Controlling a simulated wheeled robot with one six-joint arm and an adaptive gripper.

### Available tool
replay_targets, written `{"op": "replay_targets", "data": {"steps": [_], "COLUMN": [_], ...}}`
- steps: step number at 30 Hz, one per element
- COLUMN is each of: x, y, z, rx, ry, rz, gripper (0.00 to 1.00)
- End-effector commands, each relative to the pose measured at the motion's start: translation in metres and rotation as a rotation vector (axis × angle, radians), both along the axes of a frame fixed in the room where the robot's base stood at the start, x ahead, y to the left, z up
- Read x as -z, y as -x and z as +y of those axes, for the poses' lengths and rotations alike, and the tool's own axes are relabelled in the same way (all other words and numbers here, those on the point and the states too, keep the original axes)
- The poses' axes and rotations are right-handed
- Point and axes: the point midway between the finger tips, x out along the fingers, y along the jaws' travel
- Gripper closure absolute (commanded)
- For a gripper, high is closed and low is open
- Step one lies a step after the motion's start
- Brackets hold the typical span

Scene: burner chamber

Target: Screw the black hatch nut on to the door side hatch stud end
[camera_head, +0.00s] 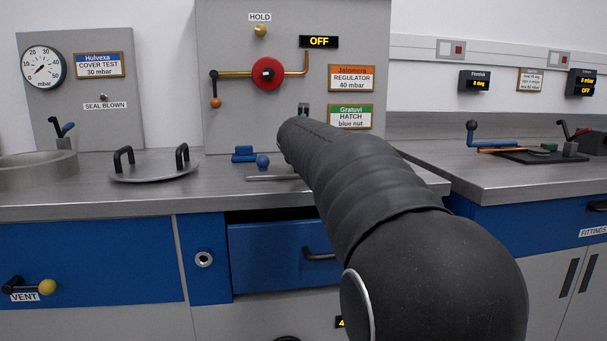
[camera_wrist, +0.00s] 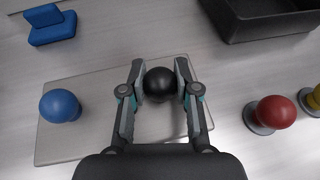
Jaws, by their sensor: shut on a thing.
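The black nut (camera_wrist: 159,84) is a dark ball-shaped knob in the wrist view. My gripper (camera_wrist: 159,84) has its two fingers on either side of it, shut on it, above or at a flat grey plate (camera_wrist: 85,138). I cannot tell whether the nut is lifted off the plate. The door side hatch stud end cannot be made out in either view. A card reading "HATCH blue nut" (camera_head: 351,117) is on the grey panel.
A blue ball (camera_wrist: 60,105) sits at the plate's left, with a blue block (camera_wrist: 50,26) behind. A red ball (camera_wrist: 276,112) on a round base stands right, below a dark tray (camera_wrist: 265,22). A handled round lid (camera_head: 153,170) lies left on the counter. A drawer (camera_head: 275,255) is below.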

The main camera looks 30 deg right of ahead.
Motion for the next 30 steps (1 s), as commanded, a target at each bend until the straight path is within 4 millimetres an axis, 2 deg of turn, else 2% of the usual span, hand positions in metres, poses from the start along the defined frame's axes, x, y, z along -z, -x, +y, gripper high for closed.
{"op": "replay_targets", "data": {"steps": [1,14,22,30], "x": [0.0053,0.0042,-0.0024,-0.0033], "y": [-0.001,-0.0005,-0.0017,-0.0009], "z": [0.0015,0.0015,0.0016,-0.0006], "rx": [0.008,0.176,0.423,0.588], "ry": [0.001,0.001,0.003,0.002], "rz": [0.001,-0.006,-0.003,-0.001], "gripper": [1.0,1.0,1.0,1.0]}}
